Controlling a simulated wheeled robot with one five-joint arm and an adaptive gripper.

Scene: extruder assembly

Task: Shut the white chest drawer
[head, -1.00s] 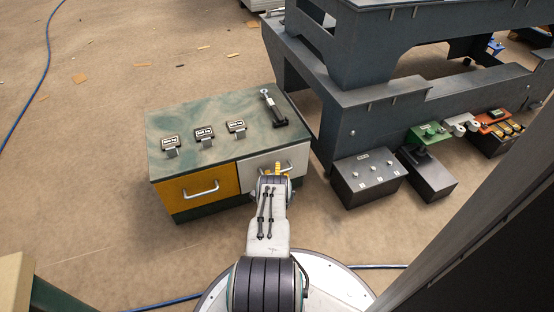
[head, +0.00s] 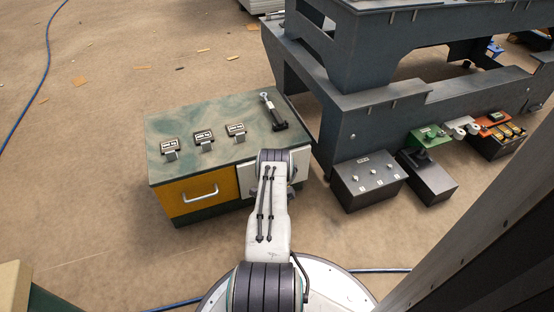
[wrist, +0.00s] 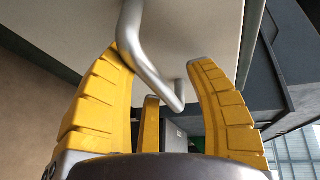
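The chest (head: 225,150) has a green top, a yellow drawer on the left and a white drawer (head: 246,181) on the right. My arm covers much of the white drawer, and I cannot tell how far it stands out. In the wrist view the white front (wrist: 210,30) fills the top, with its grey bar handle (wrist: 146,58) close ahead. My gripper (wrist: 159,62) is open, its yellow fingers spread on both sides of the handle. The left finger overlaps the handle in the picture; contact is unclear. The head view hides the fingers behind my arm.
Several small labelled stands (head: 204,138) and a black-and-silver part (head: 274,112) are on the chest top. A dark grey frame (head: 360,110) stands close to the right, with a grey control box (head: 368,180) beside it.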

